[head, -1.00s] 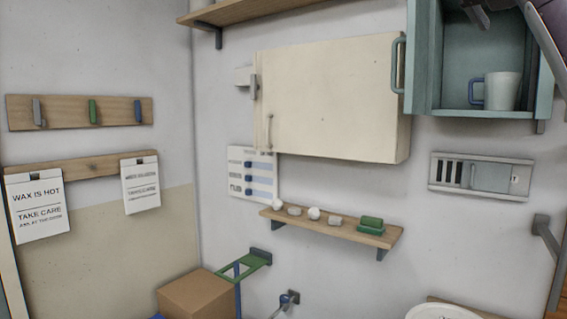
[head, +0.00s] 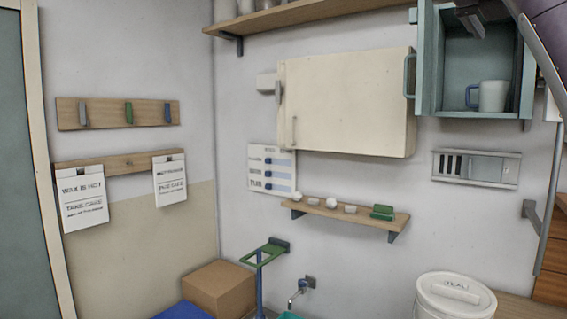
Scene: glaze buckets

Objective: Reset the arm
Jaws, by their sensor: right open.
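My right gripper (head: 476,17) is at the top right, in front of the upper part of the teal cabinet (head: 428,85) in the picture. Its dark fingers are apart with nothing seen between them, and its upper part is cut off by the frame. My left gripper is out of view.
The open teal cabinet holds a white mug (head: 493,96) with a blue handle. A closed cream cabinet (head: 345,105) hangs beside it. Below are a small shelf (head: 345,216), a cardboard box (head: 218,288) and a lidded white bucket (head: 455,297).

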